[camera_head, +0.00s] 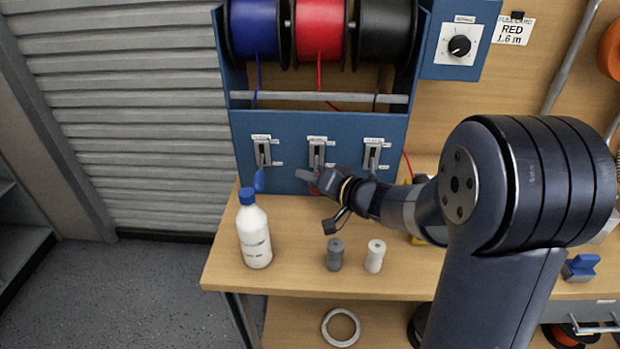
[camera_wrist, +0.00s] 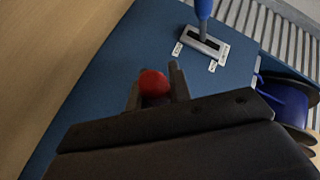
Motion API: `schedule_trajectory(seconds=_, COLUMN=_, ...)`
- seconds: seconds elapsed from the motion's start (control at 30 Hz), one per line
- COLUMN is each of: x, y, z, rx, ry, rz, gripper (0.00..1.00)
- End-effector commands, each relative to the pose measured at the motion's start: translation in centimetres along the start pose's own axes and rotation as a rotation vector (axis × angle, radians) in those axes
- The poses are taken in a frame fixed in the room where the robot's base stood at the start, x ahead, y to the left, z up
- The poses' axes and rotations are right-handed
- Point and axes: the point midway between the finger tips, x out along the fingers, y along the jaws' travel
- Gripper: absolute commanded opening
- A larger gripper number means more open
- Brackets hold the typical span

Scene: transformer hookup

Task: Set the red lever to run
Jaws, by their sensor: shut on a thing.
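The red lever's knob (camera_wrist: 154,84) sits between the two fingers of my gripper (camera_wrist: 156,88) in the wrist view, and the gripper is shut on it. In the head view my gripper (camera_head: 314,181) is in front of the blue panel, just below the middle switch plate (camera_head: 317,152). Only a little red of the lever (camera_head: 315,190) shows there; the rest is hidden by the fingers. The knob appears low, below its slot. The small labels beside the slot are too small to read.
The blue lever (camera_head: 259,180) hangs down at the left switch, and it also shows in the wrist view (camera_wrist: 203,8). A right switch (camera_head: 372,155) is beside my wrist. A white bottle (camera_head: 255,237) and two small spools (camera_head: 335,254) stand on the bench. Wire reels (camera_head: 320,28) hang above.

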Motion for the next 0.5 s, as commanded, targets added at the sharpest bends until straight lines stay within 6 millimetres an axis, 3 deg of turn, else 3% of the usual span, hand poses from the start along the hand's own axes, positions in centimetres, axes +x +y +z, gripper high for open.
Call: schedule_trajectory(seconds=0.5, x=-0.6, y=-1.0, z=-0.5, rx=0.091, ry=-0.072, rz=0.051, gripper=0.00)
